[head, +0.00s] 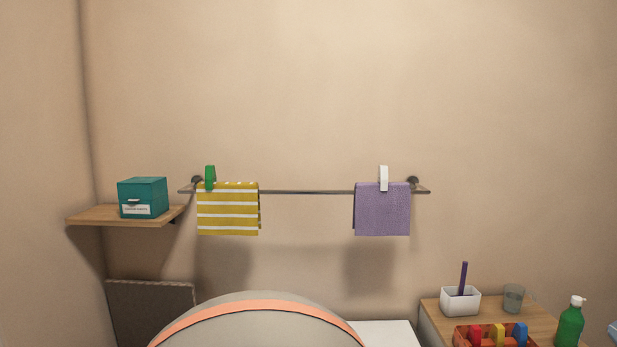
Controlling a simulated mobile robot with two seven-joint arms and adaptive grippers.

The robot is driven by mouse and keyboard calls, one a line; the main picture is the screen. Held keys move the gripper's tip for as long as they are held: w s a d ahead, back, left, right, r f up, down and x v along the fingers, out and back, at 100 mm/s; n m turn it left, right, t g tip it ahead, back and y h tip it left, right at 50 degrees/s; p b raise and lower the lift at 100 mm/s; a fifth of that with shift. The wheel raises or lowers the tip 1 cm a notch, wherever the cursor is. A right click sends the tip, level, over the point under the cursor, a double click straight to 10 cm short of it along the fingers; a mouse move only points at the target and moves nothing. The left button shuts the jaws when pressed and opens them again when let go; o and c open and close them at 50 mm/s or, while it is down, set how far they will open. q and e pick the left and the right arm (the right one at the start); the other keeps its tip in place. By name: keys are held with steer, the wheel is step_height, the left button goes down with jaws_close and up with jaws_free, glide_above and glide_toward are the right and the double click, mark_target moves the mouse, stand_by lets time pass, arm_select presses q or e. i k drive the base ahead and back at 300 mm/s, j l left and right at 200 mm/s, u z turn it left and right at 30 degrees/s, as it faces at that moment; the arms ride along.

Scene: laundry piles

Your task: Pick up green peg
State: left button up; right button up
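The green peg (210,178) is clipped upright on a wall-mounted rail (305,192), near the rail's left end. It sits at the top left corner of a yellow and white striped cloth (228,210) that hangs over the rail. A white peg (384,178) is clipped over a purple cloth (382,212) near the rail's right end. Neither of my grippers shows in the head view.
A teal box (142,197) stands on a wooden shelf (90,214) left of the rail. A cabinet (432,312) at lower right holds a white holder (460,302), a glass (514,298), a red tray (462,333) and a green bottle (571,325). The rail's middle is bare.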

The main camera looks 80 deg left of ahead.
mark_target(210, 172)
steer(key=l+u, duration=0.2)
steer(key=u, duration=2.85)
steer(key=i+j+z, duration=0.5)
steer(key=j, duration=0.25)
steer(key=k, duration=0.1)
